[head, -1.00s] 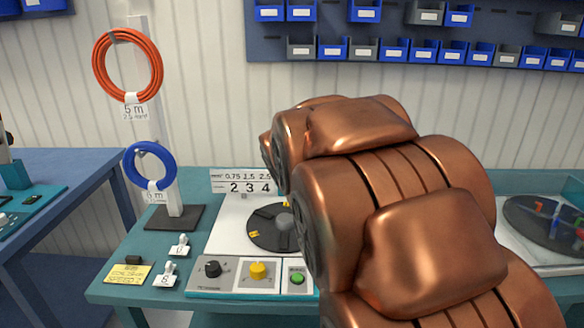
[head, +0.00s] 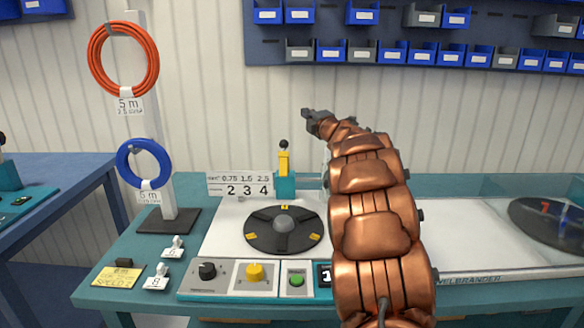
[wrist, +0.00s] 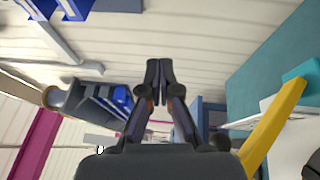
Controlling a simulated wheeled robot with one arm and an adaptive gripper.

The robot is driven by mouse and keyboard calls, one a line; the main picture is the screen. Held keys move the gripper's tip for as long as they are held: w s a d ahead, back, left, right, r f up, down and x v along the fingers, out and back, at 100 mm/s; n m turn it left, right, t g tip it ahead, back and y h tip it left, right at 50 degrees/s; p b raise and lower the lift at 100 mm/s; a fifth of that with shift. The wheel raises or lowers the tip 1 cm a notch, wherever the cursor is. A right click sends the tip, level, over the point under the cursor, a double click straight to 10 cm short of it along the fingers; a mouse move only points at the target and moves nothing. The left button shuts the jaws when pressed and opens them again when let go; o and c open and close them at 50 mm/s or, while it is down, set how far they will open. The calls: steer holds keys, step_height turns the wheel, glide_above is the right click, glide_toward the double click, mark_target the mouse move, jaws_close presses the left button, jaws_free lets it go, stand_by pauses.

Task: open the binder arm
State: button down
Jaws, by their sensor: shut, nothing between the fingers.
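The binder arm (head: 284,164) is a yellow bar with a black knob on top. It stands upright on a teal block (head: 285,187) behind the dark turntable. In the wrist view, a yellow bar (wrist: 276,122) slants along the right side, with a dark knob near its lower end. My gripper (head: 308,113) is raised above and slightly right of the binder arm, apart from it. In the wrist view my gripper (wrist: 159,66) has its fingertips together and holds nothing.
The dark turntable (head: 262,237) sits before the binder arm, with a control panel (head: 228,280) in front. A size sign (head: 238,185) stands just left of the teal block. A stand (head: 171,212) with orange and blue cable coils is farther left. Blue and grey bins hang on the wall.

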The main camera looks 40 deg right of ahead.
step_height(320, 180, down, 8)
steer(key=s+n+y+b, duration=0.2)
steer(key=n+y+b, duration=0.1)
steer(key=n+y, duration=0.65)
steer(key=n+g+y+b, duration=0.2)
steer(key=n+g+y, duration=0.2)
steer(key=n+y, duration=0.45)
glide_toward(285, 165)
step_height(285, 165, down, 3)
steer(key=d, duration=0.3)
steer(key=w+a+r+p, duration=0.2)
steer(key=w+a+r, duration=0.2)
steer(key=w, duration=0.4)
steer(key=shift+w+a+r, duration=0.4)
steer(key=shift+a, duration=0.3)
steer(key=shift+h, duration=0.4)
